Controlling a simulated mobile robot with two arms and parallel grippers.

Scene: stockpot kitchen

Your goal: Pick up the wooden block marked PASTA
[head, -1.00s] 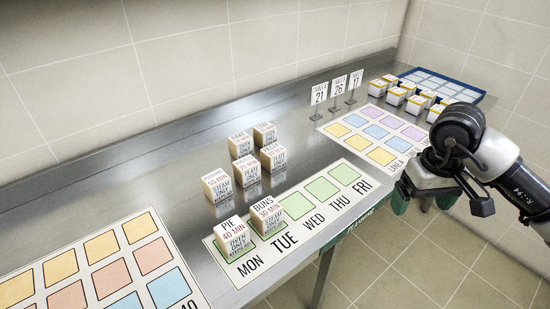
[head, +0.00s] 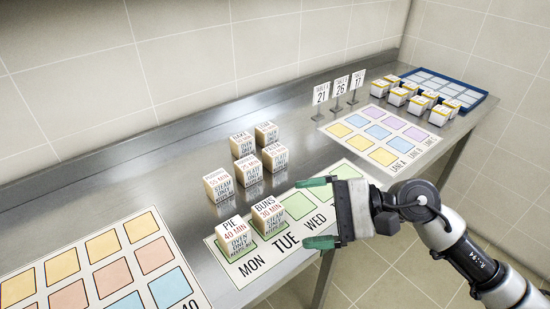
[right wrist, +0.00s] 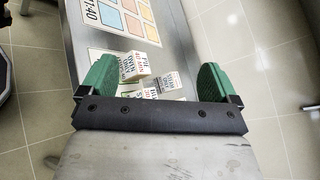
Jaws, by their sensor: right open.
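The block that appears to read PASTA (head: 275,158) stands upright on the steel counter in the head view, at the right of a small cluster of wooden blocks. Its lettering is small and hard to read. My right gripper (head: 312,212) is open and empty, with its green fingers over the weekday mat, to the right of and nearer than the PASTA block. In the right wrist view the open fingers (right wrist: 157,75) frame several blocks beyond them; I cannot tell which is PASTA. My left gripper is not in view.
The PIE block (head: 234,237) and BUNS block (head: 267,215) stand on the weekday mat (head: 225,268). A plate-marked block (head: 248,171) stands close left of PASTA. Number signs (head: 338,90), white tubs (head: 418,104) and a blue tray (head: 470,97) are farther back right.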

